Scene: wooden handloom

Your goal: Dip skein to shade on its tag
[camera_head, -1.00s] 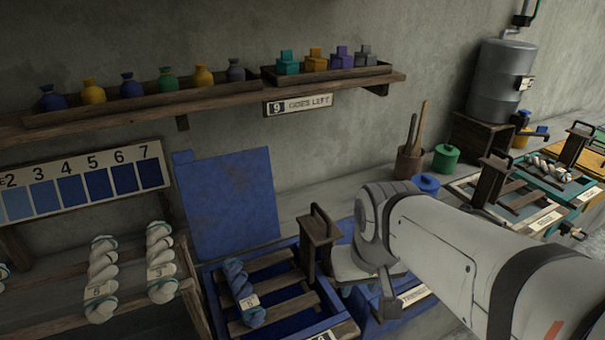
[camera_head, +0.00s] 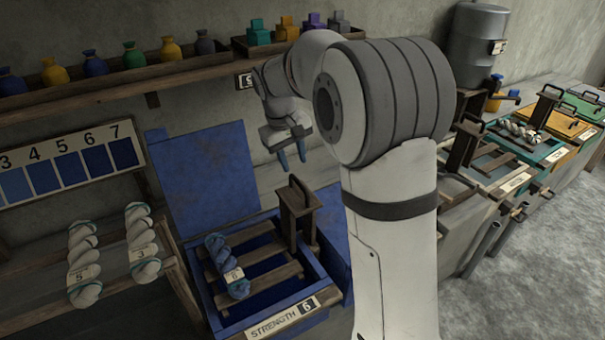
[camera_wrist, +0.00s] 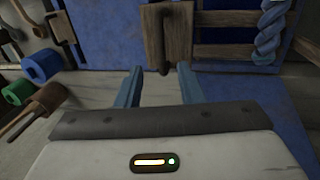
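A blue skein (camera_head: 228,268) with a pale tag (camera_head: 234,275) lies on the slatted wooden rack (camera_head: 258,252) of a blue vat (camera_head: 215,318). The tag's number is too small to read surely. The vat's front label reads STRENGTH 6 (camera_head: 283,318). The skein also shows at the upper right in the wrist view (camera_wrist: 271,28). My gripper (camera_head: 292,156) hangs above and behind the vat, apart from the skein. Its two blue fingers stand apart with nothing between them in the wrist view (camera_wrist: 163,88). The rack's upright wooden handle (camera_wrist: 168,38) is beyond the fingers.
The vat's blue lid (camera_head: 203,180) stands open behind it. A shade card (camera_head: 70,165) and two pale skeins (camera_head: 83,265) on a rack are at left. A shelf (camera_head: 115,90) holds bottles and blocks. More vats (camera_head: 510,160) stand at right. My arm hides the middle counter.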

